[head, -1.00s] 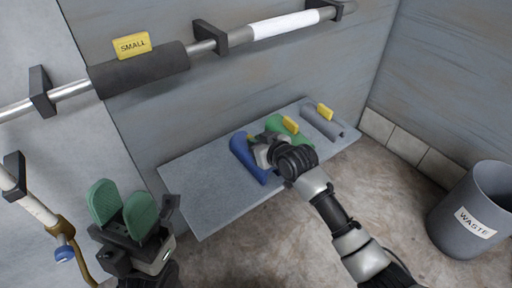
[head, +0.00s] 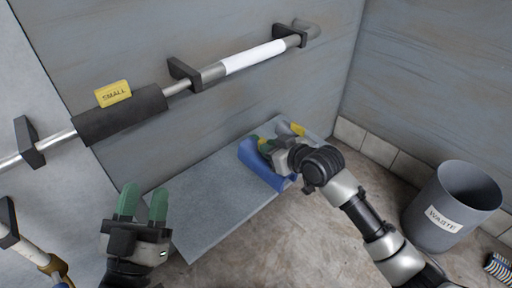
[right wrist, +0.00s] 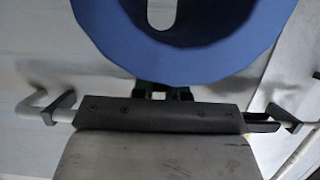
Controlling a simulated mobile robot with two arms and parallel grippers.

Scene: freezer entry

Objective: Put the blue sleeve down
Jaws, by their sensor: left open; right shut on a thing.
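The blue sleeve (head: 262,165) is over the right part of the grey shelf (head: 215,185), at a slant, with one end near the front edge. I cannot tell whether it touches the shelf. My right gripper (head: 277,154) is shut on it; the arm hides part of the sleeve. In the right wrist view the sleeve's round blue end (right wrist: 235,45) fills the top, close to the camera, with a slot-like opening. My left gripper (head: 142,203) is open and empty, with green finger pads up, left of the shelf.
A grey sleeve with a yellow tag (head: 298,130) lies at the shelf's right end, partly hidden. A pipe on the wall bears a dark sleeve (head: 120,114) tagged SMALL and a white section (head: 252,57). A waste bin (head: 450,205) stands right. The shelf's left part is clear.

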